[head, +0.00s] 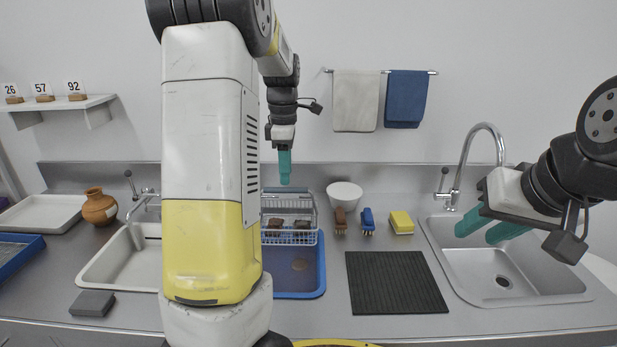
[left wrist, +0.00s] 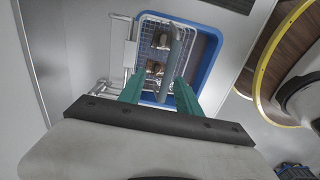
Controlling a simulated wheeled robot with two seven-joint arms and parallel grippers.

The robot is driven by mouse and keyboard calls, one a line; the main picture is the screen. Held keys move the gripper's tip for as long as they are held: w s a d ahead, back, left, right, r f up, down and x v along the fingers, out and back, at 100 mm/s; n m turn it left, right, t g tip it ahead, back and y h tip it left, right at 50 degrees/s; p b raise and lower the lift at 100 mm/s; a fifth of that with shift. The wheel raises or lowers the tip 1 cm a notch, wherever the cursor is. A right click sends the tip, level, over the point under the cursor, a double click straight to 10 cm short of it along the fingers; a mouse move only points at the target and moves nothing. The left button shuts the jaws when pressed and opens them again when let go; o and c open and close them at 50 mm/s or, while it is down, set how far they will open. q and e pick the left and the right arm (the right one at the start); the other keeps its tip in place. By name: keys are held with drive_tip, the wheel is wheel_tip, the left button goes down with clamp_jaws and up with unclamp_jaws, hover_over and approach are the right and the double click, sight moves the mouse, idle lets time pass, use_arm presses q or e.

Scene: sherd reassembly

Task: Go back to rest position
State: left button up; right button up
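My left gripper (head: 285,183) points straight down above the wire dish rack (head: 289,238). In the left wrist view its teal fingers (left wrist: 160,92) are apart, and I see nothing held between them. Several brown sherds lie in the rack; one (head: 302,224) shows in the head view, and another piece (left wrist: 162,40) shows in the left wrist view. A blue tray (head: 315,270) is at the rack, partly hidden by my left arm. My right gripper (head: 482,229) is over the right sink, its teal fingers apart and empty.
The right sink (head: 465,282) with its tall faucet (head: 462,165) is near my right gripper. Brushes (head: 367,220), a yellow sponge (head: 401,222) and a white bowl (head: 344,194) stand behind the bare dark mat (head: 396,283). A clay jar (head: 98,208) stands by the left sink (head: 120,262).

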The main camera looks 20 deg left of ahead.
use_arm(q)
drive_tip(key=s+d+r+m+t, duration=0.2)
drive_tip(key=s+d+m, duration=0.1)
drive_tip(key=s+m, duration=0.4)
drive_tip(key=s+d+r+m+t+h, duration=0.1)
drive_tip(key=s+d+r+m+t, duration=0.1)
drive_tip(key=s+d+m, duration=0.2)
drive_tip(key=s+d+r+m+t+h, duration=0.1)
drive_tip(key=s+d+m, duration=0.3)
drive_tip(key=s+m, duration=0.6)
drive_tip(key=shift+s+d+r+t, duration=0.15)
drive_tip(key=shift+s+r+t, duration=0.45)
drive_tip(key=shift+s, duration=0.6)
